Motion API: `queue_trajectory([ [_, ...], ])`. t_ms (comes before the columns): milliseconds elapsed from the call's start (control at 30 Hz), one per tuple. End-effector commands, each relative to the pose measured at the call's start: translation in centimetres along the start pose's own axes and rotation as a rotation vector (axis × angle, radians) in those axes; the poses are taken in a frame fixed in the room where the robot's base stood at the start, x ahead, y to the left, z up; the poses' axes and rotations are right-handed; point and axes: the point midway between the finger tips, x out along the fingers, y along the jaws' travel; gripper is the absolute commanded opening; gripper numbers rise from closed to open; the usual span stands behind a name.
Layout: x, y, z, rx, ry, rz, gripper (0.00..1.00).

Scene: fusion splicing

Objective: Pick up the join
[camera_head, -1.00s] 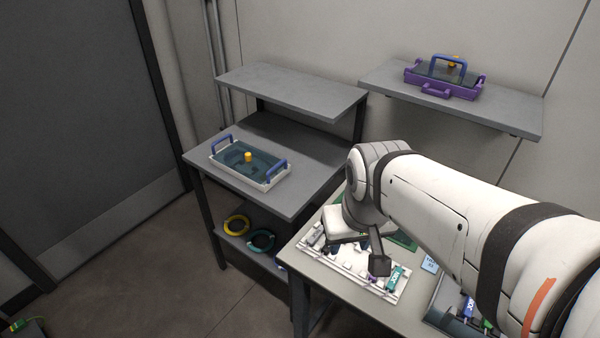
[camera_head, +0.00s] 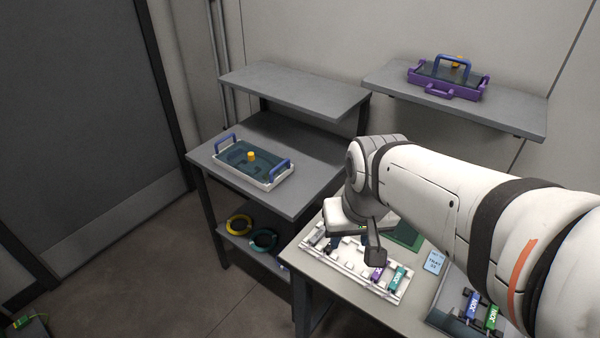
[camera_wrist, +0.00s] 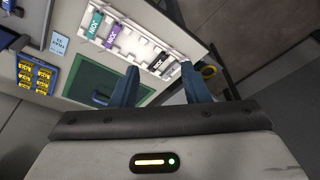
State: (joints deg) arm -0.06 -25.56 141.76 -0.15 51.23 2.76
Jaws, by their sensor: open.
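My gripper (camera_wrist: 160,84) is open, with its two blue-grey fingers apart and nothing seen between them but the table and tray edge. In the head view it hangs over the white tray (camera_head: 345,277), partly hiding it. The white tray holds a teal piece (camera_head: 398,278) and a purple piece (camera_head: 377,273). The wrist view also shows a black piece (camera_wrist: 161,61) and a grey piece (camera_wrist: 172,69) near the tray's far end, close to the fingers. A small blue item (camera_wrist: 100,97) lies on the green mat (camera_wrist: 92,83). I cannot tell which of these is the join.
A grey tray (camera_head: 436,318) at the table's right holds blue and green pieces. A pale blue card (camera_head: 434,261) lies beside it. A shelf unit (camera_head: 205,160) with a handled white case (camera_head: 250,172) stands left. A purple case (camera_head: 448,80) sits on the wall shelf.

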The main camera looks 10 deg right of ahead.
Motion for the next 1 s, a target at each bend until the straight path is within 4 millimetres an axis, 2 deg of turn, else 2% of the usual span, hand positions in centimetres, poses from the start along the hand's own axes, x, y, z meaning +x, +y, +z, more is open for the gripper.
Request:
queue_trajectory([
  [267,4.9,-1.0,-7.0,0.286,-0.095,0.015,0.42],
  [400,8.7,-1.7,-10.5,0.451,-0.139,0.035,0.42],
  [533,12.3,-2.3,-13.1,0.585,-0.175,0.058,0.42],
  [600,13.9,-2.5,-14.0,0.643,-0.187,0.069,0.42],
  [733,15.9,-2.8,-15.1,0.713,-0.202,0.084,0.42],
  [1000,18.4,-2.9,-14.9,0.742,-0.21,0.091,0.42],
])
